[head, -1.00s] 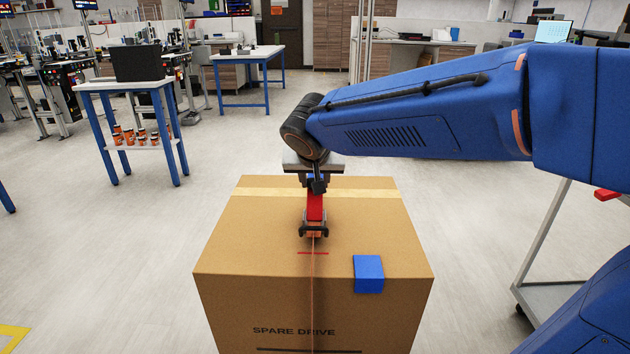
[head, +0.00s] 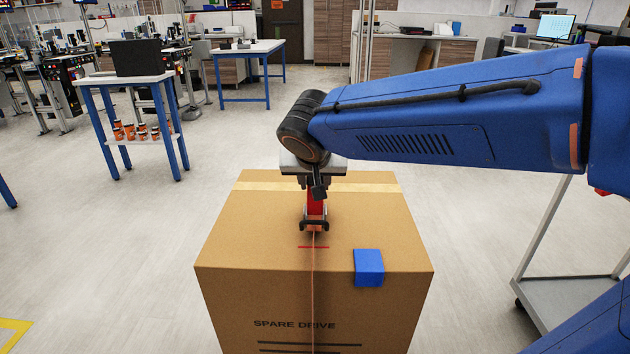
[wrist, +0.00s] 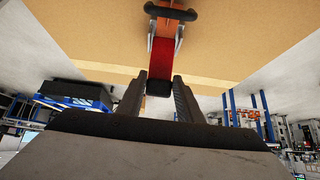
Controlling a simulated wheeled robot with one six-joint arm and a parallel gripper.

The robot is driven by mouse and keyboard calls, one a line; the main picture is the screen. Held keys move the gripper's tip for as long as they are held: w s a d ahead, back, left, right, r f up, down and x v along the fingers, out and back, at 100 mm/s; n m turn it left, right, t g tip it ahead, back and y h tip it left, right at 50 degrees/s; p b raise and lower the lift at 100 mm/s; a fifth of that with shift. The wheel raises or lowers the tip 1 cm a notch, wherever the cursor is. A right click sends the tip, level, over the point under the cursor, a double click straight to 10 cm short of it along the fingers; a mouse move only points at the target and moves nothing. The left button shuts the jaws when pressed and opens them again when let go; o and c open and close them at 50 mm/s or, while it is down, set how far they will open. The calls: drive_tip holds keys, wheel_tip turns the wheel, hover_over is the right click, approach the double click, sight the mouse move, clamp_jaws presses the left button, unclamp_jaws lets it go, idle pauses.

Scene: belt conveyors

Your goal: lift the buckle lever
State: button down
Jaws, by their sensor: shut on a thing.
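The red buckle lever (head: 315,208) stands on top of a cardboard box, at the strap that runs down the box's middle. Its dark buckle frame (head: 314,226) sits at its near end. In the wrist view the lever (wrist: 162,58) reaches between the two dark fingers of my gripper (wrist: 159,88), its black tip low between them. My gripper (head: 316,187) is shut on the lever. In the head view my gripper hides the lever's upper part.
The cardboard box (head: 250,232) stands in front, marked SPARE DRIVE, with a blue patch (head: 368,267) on its near top edge. A wheeled cart (head: 570,290) stands to the right. A blue-legged table (head: 125,82) stands at the left back. The floor around the box is clear.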

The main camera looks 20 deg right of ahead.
drive_tip(key=shift+s+f, duration=0.15)
drive_tip(key=shift+f, duration=0.1)
drive_tip(key=c, duration=1.2)
unclamp_jaws()
drive_tip(key=shift+r, duration=0.1)
drive_tip(key=shift+r, duration=0.1)
drive_tip(key=v, duration=1.7)
drive_tip(key=shift+a, duration=0.1)
